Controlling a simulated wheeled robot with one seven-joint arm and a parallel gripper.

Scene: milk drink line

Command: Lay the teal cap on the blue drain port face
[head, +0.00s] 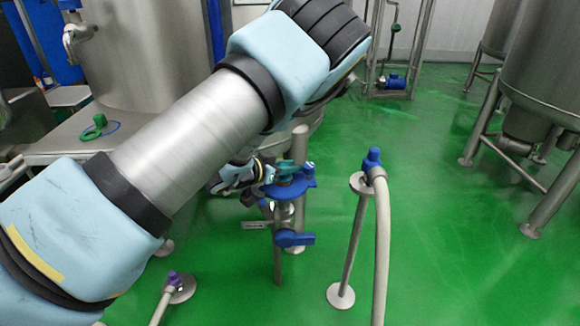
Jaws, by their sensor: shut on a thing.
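The teal cap (287,171) is at the tip of my gripper (268,177), which is shut on it. The blue drain port face (298,190) is at the top of a steel stand in the middle of the view. The cap is over the left and back part of the blue face. I cannot tell whether it touches the face or is just above it. My forearm crosses the upper left of the view, and part of the gripper is small and hard to make out.
A blue valve handle (294,239) sits lower on the port's stand. To the right, a hose (381,250) with a blue end stands at a steel post. A green ring-shaped part (95,127) lies on the steel platform at left. Green floor is open at right.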

